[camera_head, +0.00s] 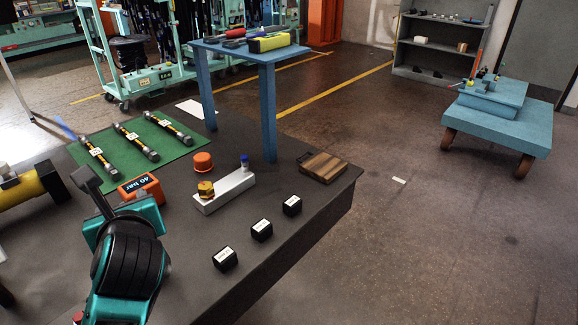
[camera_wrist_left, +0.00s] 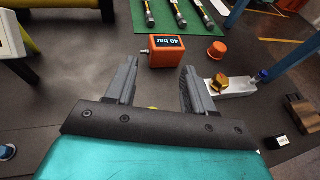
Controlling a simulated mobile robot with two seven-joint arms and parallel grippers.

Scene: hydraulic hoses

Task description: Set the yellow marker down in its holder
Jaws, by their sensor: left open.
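My left gripper (camera_head: 86,180) is open above the near left part of the dark table. In the left wrist view its two grey fingers (camera_wrist_left: 154,78) stand wide apart with nothing clearly held. A small yellow bit (camera_wrist_left: 152,108) shows at the palm edge between the fingers; I cannot tell if it is the yellow marker. No whole yellow marker is plain in either view. A white block (camera_head: 236,186) carries a brass fitting (camera_head: 205,189) and a small blue-topped piece (camera_head: 244,162); I cannot tell if it is the holder. My right gripper is not in view.
An orange box reading 40 bar (camera_head: 150,184) is beside the gripper. An orange cap (camera_head: 202,160), three black labelled cubes (camera_head: 261,231) and a wooden block (camera_head: 323,166) stand on the table. Hoses lie on a green mat (camera_head: 180,158). A blue raised shelf (camera_head: 268,110) stands behind.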

